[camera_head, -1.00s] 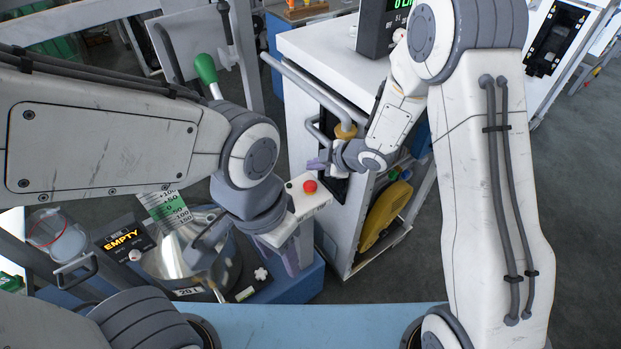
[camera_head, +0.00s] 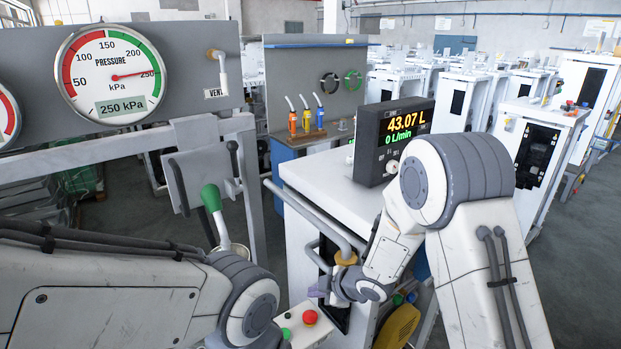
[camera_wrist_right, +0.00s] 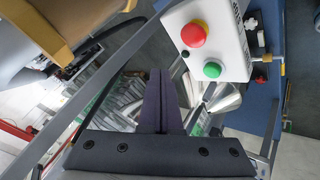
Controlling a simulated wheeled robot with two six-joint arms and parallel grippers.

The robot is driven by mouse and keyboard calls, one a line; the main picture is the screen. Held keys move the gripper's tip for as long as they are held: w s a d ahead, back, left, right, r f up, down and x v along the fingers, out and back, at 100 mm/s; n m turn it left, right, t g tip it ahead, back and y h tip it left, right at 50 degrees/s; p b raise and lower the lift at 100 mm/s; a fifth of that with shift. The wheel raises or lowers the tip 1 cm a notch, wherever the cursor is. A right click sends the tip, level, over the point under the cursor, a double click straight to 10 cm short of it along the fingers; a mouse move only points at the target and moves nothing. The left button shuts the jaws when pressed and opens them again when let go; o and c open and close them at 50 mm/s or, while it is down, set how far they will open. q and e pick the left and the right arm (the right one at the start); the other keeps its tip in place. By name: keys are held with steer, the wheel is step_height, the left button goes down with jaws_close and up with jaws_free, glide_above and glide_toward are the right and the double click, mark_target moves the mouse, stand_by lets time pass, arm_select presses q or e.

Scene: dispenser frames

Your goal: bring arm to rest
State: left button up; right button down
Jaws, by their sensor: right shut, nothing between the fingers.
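My right gripper (camera_head: 317,292) is low in the middle of the head view, in front of the white cabinet. Its purple fingers are shut with nothing between them, as the right wrist view (camera_wrist_right: 159,100) also shows. My right arm comes in from the right and bends down past the display to that spot. My left arm crosses the lower left of the head view, and its gripper is below the picture's edge, out of view.
A button box with a red button (camera_head: 310,317) stands close below my right gripper; its white face (camera_wrist_right: 220,42) shows in the right wrist view. A green-handled lever (camera_head: 211,198), pressure gauge (camera_head: 112,75) and display (camera_head: 393,141) reading 43.07 L stand around. The cabinet top (camera_head: 325,180) is mostly clear.

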steer(key=s+d+r+m+g+h, duration=0.1)
steer(key=s+r+m+g, duration=0.1)
steer(key=s, duration=0.8)
steer(key=s+d+r+m+g+h+b, duration=0.1)
steer(key=s+r+m, duration=0.4)
steer(key=s, duration=0.5)
steer(key=s+d+r+m+g+h, duration=0.1)
steer(key=s+r+m+g+h, duration=0.2)
steer(key=s, duration=0.8)
steer(key=shift+d+r+m, duration=0.2)
steer(key=shift+r+m, duration=0.2)
steer(key=shift+r, duration=0.55)
steer(key=shift+s, duration=0.1)
